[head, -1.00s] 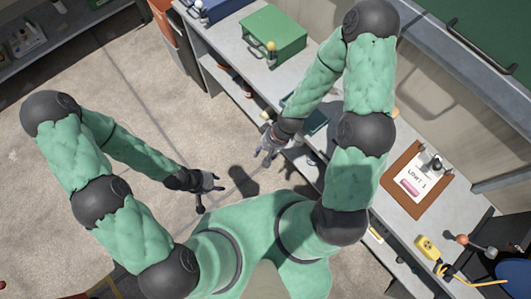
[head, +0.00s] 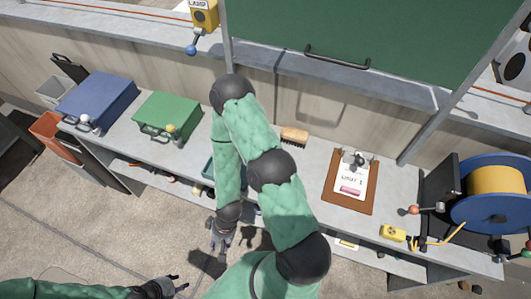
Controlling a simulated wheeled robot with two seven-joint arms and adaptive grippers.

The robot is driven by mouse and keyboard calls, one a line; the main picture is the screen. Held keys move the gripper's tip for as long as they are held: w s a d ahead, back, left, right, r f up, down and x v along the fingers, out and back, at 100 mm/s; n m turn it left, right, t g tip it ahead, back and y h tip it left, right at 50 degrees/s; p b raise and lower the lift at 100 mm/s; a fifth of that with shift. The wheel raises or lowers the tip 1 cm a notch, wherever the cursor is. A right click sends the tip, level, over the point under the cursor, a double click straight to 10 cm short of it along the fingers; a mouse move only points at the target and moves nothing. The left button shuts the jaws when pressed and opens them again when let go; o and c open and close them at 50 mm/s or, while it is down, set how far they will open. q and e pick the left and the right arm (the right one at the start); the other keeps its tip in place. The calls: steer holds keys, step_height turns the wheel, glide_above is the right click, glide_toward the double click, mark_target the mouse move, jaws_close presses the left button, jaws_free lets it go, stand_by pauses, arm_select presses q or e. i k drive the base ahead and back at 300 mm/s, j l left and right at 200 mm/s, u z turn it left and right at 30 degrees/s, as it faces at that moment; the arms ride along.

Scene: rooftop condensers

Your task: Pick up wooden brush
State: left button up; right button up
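A brush with a tan wooden back and dark bristles (head: 294,135) lies on the grey workbench (head: 320,150), near the wall, just right of my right arm's upper links. My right gripper (head: 220,243) hangs in front of the bench's front edge, below the bench top and well away from the brush. It looks open and empty. My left gripper (head: 176,285) is low at the bottom edge, over the floor, far from the brush. Its fingers look spread, with nothing seen in them. My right arm hides part of the bench top.
A blue case (head: 97,100) and a green case (head: 167,115) stand at the bench's left. A clipboard (head: 350,183) lies right of the brush, with a yellow device (head: 393,233) and blue cable reel (head: 490,193) further right. A teal item (head: 208,168) is partly behind my arm.

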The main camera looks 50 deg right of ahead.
mark_target(294, 135)
steer(key=k+j+z, duration=0.3)
steer(key=k+z, duration=0.2)
steer(key=z, duration=1.25)
